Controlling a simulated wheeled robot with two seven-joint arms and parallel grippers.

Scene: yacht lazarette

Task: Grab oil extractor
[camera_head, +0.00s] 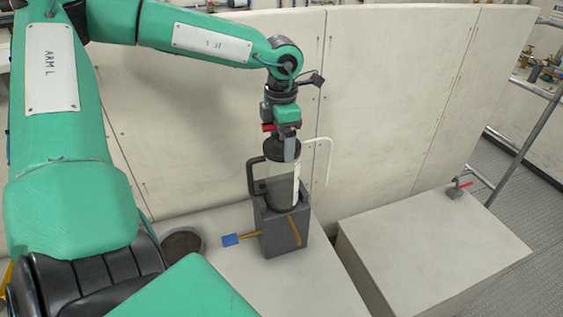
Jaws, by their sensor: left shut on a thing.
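My left gripper (288,147) comes down from above and is shut on the top of the extractor. The fingers hide part of that top. My right gripper is not in view.
A blue tag (231,240) on a yellow strap lies beside the holder. A round dark bowl-like thing (182,245) is to the left. A second pale box (430,245) stands right, across a gap, with a small red-handled fitting (458,188). A pale wall panel (390,100) rises close behind.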

